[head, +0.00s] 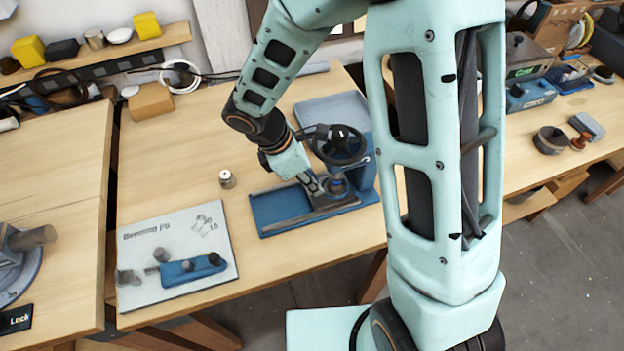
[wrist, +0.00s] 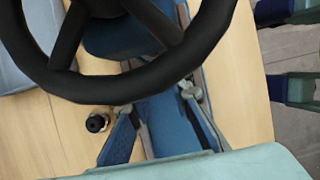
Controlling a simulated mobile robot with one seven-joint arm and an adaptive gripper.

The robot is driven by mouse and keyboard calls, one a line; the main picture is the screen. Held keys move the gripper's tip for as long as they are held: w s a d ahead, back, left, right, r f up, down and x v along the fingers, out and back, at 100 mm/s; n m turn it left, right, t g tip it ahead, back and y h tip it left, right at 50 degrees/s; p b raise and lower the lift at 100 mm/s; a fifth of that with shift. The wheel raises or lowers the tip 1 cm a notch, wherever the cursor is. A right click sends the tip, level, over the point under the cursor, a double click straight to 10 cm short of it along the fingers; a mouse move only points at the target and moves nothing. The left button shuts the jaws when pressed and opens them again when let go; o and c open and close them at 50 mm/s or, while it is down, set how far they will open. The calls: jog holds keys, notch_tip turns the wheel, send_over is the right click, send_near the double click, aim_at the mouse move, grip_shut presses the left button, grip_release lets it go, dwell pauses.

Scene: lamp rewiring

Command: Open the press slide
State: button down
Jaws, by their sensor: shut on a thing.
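The blue press (head: 362,180) stands on the middle workbench with a black handwheel (head: 338,145) on top. Its slide (head: 318,213) is a long grey bar on the low blue base (head: 275,206), running left from under the press head. My gripper (head: 314,186) reaches down beside the press head, left of the wheel, and is shut on the slide. In the wrist view the handwheel (wrist: 150,80) crosses close in front. The gripper fingers (wrist: 158,100) show below it, either side of a blue part. The exact contact is hidden by the wheel and fingers.
A white board (head: 178,290) with a blue fixture (head: 193,268) lies to the left. A small metal-and-white cylinder (head: 226,179) stands behind the blue base. A grey tray (head: 330,112) lies behind the press.

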jog(key=s+a, duration=0.1)
jog(key=a, duration=0.3)
jog(key=s+a+b, duration=0.1)
jog(key=a, duration=0.3)
jog(key=s+a, duration=0.1)
jog(key=a, duration=0.3)
jog(key=shift+s+a+b, duration=0.2)
jog(key=shift+b, duration=0.15)
jog(key=c, duration=1.8)
grip_release()
jog(key=shift+o, duration=0.2)
jog(key=v, duration=1.2)
